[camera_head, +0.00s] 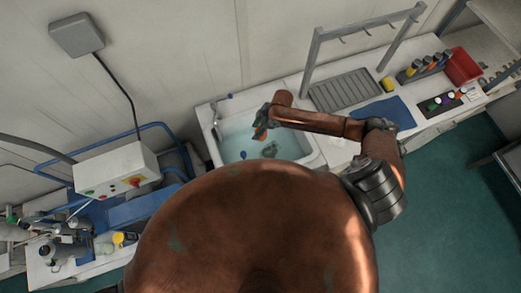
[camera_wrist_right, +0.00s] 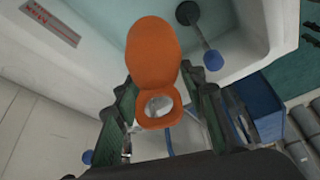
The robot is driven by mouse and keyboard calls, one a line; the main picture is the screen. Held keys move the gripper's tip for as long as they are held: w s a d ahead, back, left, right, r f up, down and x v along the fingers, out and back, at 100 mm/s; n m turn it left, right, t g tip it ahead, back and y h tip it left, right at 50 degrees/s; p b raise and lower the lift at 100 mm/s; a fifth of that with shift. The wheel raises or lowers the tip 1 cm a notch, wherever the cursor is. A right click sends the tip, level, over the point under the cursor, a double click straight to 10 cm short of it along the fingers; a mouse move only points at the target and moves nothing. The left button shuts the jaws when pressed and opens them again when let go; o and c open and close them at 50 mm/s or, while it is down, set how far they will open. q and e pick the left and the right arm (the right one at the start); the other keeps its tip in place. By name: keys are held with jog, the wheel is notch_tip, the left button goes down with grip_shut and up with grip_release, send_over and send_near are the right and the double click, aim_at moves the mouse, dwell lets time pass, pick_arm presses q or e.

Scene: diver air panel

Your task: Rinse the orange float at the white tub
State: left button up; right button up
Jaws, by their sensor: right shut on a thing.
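The white tub (camera_head: 207,123) is set in the bench against the wall and holds pale blue-green water (camera_head: 235,148). My right gripper (camera_head: 263,125) is over the tub, shut on the orange float (camera_head: 260,134). In the right wrist view the orange float (camera_wrist_right: 152,55) is an oval body with a ring at its near end, and the ring is between the fingers (camera_wrist_right: 157,95). The tub wall (camera_wrist_right: 262,50) shows behind it. I cannot tell whether the float touches the water. My left gripper is not in view.
A faucet (camera_head: 217,110) stands at the tub's back left. A blue-ended rod and dark drain (camera_wrist_right: 187,13) show in the tub. To the right are a ribbed drainboard (camera_head: 345,90) under a grey rack, a blue cloth (camera_head: 388,113) and a red bin (camera_head: 462,66). A control box (camera_head: 115,168) is left.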

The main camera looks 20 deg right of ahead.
aim_at(256, 130)
jog(key=shift+r, duration=0.15)
jog(key=shift+r, duration=1.85)
jog(key=shift+w, duration=0.1)
jog(key=w+r+m+t+h+b, duration=0.1)
jog(key=m+b, duration=0.3)
jog(key=b, duration=0.4)
jog(key=r+m+h+b, duration=0.1)
jog(key=m+b, duration=0.3)
jog(key=b, duration=0.4)
jog(key=w+r+m+t+h+b, duration=0.1)
jog(key=r+m+h+b, duration=0.1)
jog(key=m+b, duration=0.3)
jog(key=shift+w+a+r+t+b, duration=0.15)
jog(key=shift+w+a+t+b, duration=0.2)
jog(key=shift+b, duration=1.2)
